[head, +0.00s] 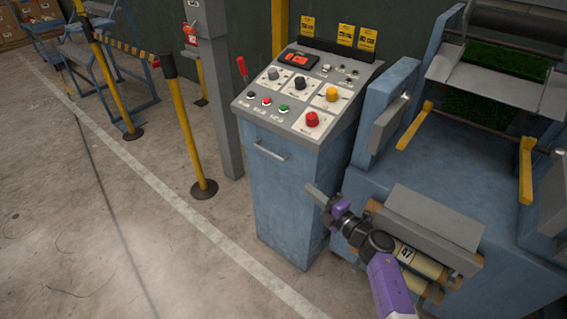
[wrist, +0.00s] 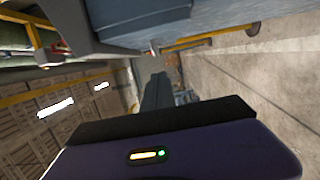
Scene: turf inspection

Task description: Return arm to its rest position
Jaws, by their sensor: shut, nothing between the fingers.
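My arm, purple and dark grey, reaches up from the lower right in the head view. My gripper (head: 318,196) is at its end, in front of the right side of the blue control console (head: 285,190). It looks shut, with nothing held. I cannot tell if it touches the console. In the wrist view my gripper (wrist: 158,82) shows as a dark shape past the purple wrist housing, and the view is tilted.
A blue machine (head: 450,180) with rolls (head: 420,262) stands close at right. A yellow barrier post (head: 187,130) stands left. Open concrete floor (head: 90,220) lies at left.

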